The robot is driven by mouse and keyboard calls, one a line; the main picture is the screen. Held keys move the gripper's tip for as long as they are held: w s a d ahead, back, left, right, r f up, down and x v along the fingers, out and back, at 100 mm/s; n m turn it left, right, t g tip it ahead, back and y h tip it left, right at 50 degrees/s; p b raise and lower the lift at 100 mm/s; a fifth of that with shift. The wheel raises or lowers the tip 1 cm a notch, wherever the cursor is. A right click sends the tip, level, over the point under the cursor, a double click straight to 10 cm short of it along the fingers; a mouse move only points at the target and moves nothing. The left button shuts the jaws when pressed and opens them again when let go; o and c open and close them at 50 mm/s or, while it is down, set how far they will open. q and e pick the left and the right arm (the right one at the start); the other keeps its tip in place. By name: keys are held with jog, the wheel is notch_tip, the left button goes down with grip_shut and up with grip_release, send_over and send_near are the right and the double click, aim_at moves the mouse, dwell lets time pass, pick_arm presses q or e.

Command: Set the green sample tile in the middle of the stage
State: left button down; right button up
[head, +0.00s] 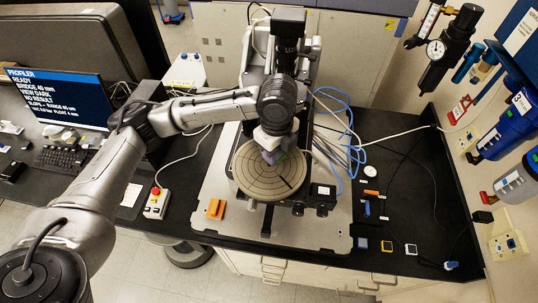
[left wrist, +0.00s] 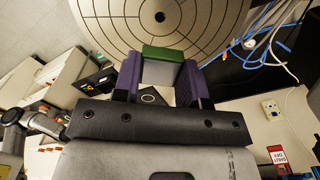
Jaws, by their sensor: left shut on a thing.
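My left gripper (head: 270,157) is over the round stage (head: 262,182), a grey-beige disc marked with rings and radial lines. In the left wrist view its purple fingers (left wrist: 160,82) are shut on the green sample tile (left wrist: 163,53), which sits between the fingertips. The stage also shows in that view (left wrist: 205,22), with a dark hole at its centre. The tile is hidden in the head view. I cannot tell whether it touches the stage. My right gripper is not in view.
An orange block (head: 215,208) lies left of the stage. Blue cables (head: 345,125) run behind. A control box with a red button (head: 156,203) stands at the left.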

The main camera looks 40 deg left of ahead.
pick_arm(q)
jog(key=shift+s+a+f, duration=0.1)
jog(key=shift+a+f, duration=0.2)
jog(key=shift+a, duration=0.2)
jog(key=shift+s+a+f, duration=0.1)
jog(key=shift+a+f, duration=0.2)
jog(key=shift+a, duration=0.2)
jog(key=shift+f+p, duration=0.65)
jog(key=shift+f, duration=1.4)
jog(key=shift+f, duration=0.1)
jog(key=c, duration=0.7)
grip_release()
jog(key=shift+w+r, duration=0.1)
jog(key=shift+r, duration=0.3)
notch_tip(320, 180, up, 12)
jog(key=shift+f+b, duration=0.25)
jog(key=shift+b, duration=0.85)
